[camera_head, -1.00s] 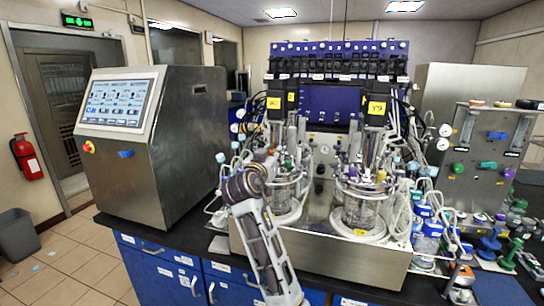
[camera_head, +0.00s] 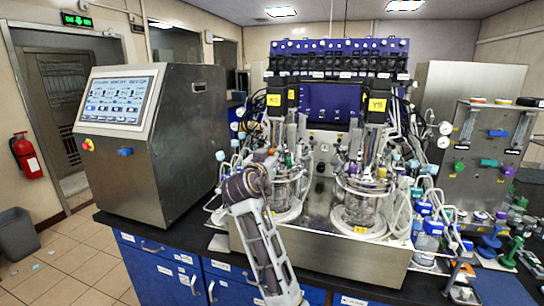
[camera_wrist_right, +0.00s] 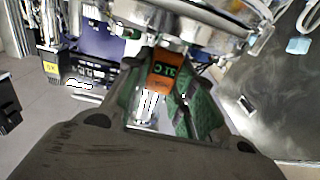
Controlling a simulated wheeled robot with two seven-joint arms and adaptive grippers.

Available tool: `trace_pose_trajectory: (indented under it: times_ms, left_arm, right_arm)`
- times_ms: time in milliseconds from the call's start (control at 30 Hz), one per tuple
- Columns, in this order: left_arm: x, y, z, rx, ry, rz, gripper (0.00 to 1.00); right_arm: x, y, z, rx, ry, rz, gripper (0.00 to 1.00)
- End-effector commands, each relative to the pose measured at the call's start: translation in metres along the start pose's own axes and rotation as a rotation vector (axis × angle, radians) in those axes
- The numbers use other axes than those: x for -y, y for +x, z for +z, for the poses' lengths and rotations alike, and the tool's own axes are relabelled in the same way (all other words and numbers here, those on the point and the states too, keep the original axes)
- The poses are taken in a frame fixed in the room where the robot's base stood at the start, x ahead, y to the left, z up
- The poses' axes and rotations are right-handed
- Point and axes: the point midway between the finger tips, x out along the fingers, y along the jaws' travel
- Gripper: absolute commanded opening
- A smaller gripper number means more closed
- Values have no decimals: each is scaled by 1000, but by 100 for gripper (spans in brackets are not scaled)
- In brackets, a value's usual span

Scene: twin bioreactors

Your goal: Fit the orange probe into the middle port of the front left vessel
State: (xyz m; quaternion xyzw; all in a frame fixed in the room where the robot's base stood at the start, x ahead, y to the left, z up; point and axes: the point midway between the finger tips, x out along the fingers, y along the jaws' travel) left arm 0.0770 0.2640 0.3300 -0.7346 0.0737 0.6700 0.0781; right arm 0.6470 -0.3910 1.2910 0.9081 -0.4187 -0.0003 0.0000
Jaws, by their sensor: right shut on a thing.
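My right arm rises from the bottom middle of the head view, and its gripper (camera_head: 268,157) is up beside the top of the front left vessel (camera_head: 288,192). In the right wrist view the green finger pads of the right gripper (camera_wrist_right: 163,97) are shut on the orange probe (camera_wrist_right: 163,70), whose orange body carries dark lettering. A round steel head plate (camera_wrist_right: 190,14) fills the top of that view, close to the probe. The middle port cannot be made out, and I cannot tell whether the probe tip touches it. My left gripper is not in view.
The front right vessel (camera_head: 360,208) stands close by, with tubes and fittings crowded around both vessels. A steel cabinet with a screen (camera_head: 150,135) stands to the left. Bottles and coloured fittings (camera_head: 430,235) crowd the bench on the right.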

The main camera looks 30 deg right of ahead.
Motion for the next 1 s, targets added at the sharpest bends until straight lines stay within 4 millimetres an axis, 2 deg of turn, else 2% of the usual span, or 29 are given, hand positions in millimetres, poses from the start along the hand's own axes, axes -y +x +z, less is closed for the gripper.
trace_pose_trajectory:
  times_ms: [567,600,733,767,1000]
  left_arm:
    - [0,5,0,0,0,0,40]
    - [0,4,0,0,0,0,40]
    - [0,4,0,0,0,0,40]
    - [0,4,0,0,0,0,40]
    - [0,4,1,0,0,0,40]
  right_arm:
    - [0,0,4,0,0,0,0]
    - [0,0,4,0,0,0,30]
    - [0,0,4,0,0,0,46]
    - [0,0,4,0,0,0,50]
    - [0,0,4,0,0,0,50]
